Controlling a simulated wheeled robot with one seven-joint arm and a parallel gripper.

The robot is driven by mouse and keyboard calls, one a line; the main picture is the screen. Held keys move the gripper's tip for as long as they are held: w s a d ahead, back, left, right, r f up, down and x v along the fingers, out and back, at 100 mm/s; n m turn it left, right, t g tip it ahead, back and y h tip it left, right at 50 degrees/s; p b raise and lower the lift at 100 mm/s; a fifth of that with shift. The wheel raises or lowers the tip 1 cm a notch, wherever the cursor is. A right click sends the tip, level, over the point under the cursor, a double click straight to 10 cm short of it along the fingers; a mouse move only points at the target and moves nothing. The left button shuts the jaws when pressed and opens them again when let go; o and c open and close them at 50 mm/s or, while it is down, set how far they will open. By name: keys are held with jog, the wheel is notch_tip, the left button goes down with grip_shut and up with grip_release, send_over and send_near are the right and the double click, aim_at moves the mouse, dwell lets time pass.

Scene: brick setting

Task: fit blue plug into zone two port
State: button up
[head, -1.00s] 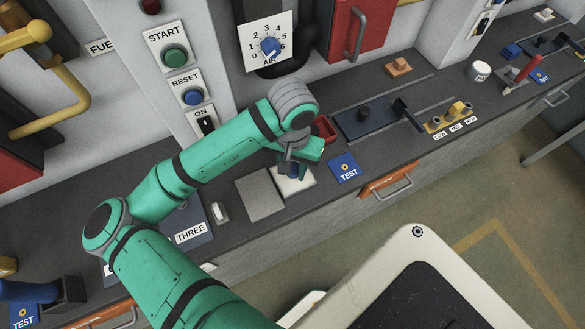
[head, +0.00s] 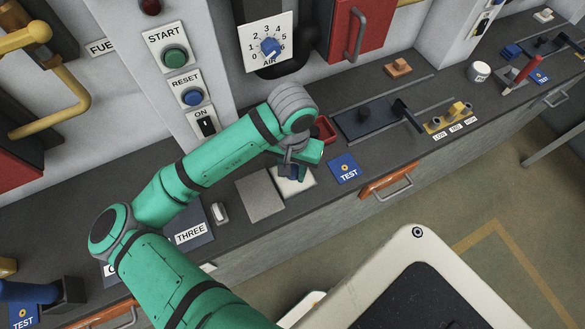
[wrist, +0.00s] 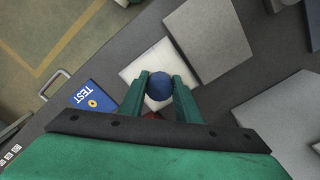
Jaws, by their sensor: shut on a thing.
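My gripper (head: 290,170) is over the white square pad (head: 301,186) on the counter. In the wrist view its green fingers (wrist: 159,90) are shut on a round blue thing, the blue plug (wrist: 159,85), seen end-on above the white pad (wrist: 140,66). I cannot tell whether the plug touches the pad. A dark panel labelled THREE (head: 190,233) lies to the left, partly behind my arm. No label for zone two is readable, and my arm hides part of that area.
A grey square plate (head: 260,197) lies left of the white pad. A blue TEST card (head: 344,169) lies to its right. A white switch (head: 220,212) is nearer THREE.

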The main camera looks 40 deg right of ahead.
aim_at(293, 171)
dwell(0.4)
jog(key=o, duration=1.5)
jog(key=shift+o, duration=0.2)
jog(key=shift+r, duration=3)
